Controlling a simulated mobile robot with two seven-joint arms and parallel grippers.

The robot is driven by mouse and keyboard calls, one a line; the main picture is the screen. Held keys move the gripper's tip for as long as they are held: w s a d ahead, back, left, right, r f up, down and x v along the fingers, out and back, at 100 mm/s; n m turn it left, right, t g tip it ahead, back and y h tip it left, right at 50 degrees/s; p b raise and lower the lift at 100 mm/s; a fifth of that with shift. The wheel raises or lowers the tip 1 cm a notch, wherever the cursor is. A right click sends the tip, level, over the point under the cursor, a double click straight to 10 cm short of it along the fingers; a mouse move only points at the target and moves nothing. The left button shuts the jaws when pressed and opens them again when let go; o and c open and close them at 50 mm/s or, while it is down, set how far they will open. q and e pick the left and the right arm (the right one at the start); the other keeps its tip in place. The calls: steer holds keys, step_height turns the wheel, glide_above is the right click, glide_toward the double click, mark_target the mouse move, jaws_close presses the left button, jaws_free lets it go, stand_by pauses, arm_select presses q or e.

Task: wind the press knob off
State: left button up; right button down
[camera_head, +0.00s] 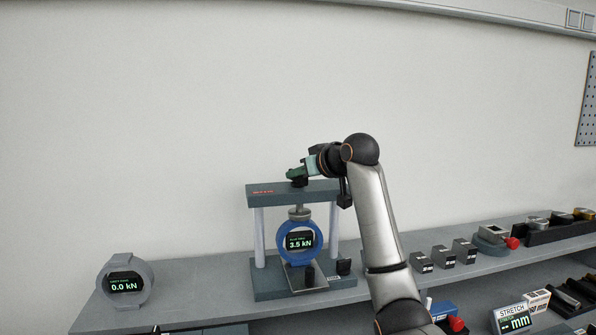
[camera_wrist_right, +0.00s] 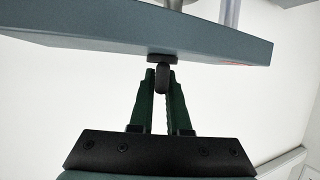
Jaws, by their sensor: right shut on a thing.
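The press (camera_head: 262,190) stands on the bench, with a grey crossbeam on two light columns. The dark press knob (camera_head: 299,182) is on top of the crossbeam. My right gripper (camera_head: 295,174) reaches it from the right, and its green fingers are shut on the knob. In the right wrist view the dark knob handle (camera_wrist_right: 162,78) sits between the fingertips, close against the crossbeam (camera_wrist_right: 120,28). Below the crossbeam a blue ring gauge (camera_head: 282,245) reads 3.5 kN. My left gripper is not in view.
A grey ring gauge (camera_head: 148,290) reading 0.0 kN stands at the bench's left. Several dark blocks (camera_head: 443,257) and other small parts line the shelf to the right. A sign marked STRETCH mm (camera_head: 513,317) is at lower right.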

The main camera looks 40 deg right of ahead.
steer(key=n+y+p, duration=0.1)
steer(key=y+p, duration=0.1)
steer(key=n+y+p, duration=0.1)
steer(key=n+y, duration=0.1)
steer(key=n+y+p, duration=0.1)
steer(key=n+p, duration=0.1)
steer(key=shift+d+r+g+y+p, duration=0.1)
steer(key=shift+r+g+y+p, duration=0.2)
steer(key=shift+r+y, duration=0.1)
steer(key=shift+f+n+g+y+p, duration=0.25)
steer(key=shift+n+y+p, duration=0.45)
steer(key=shift+n+y, duration=0.4)
steer(key=shift+n+g+y, duration=0.65)
steer(key=shift+n+y, duration=0.25)
steer(key=shift+y, duration=0.2)
steer(key=shift+f+n+g+y+p, duration=0.2)
steer(key=shift+n+g+y+p, duration=0.1)
steer(key=shift+n+g+y, duration=0.15)
steer(key=c, duration=0.9)
jaws_free()
steer(key=v, duration=1.1)
steer(key=shift+s+d+r, duration=0.1)
steer(key=shift+s+r, duration=0.15)
steer(key=shift+s+d, duration=0.25)
steer(key=shift+s, duration=0.1)
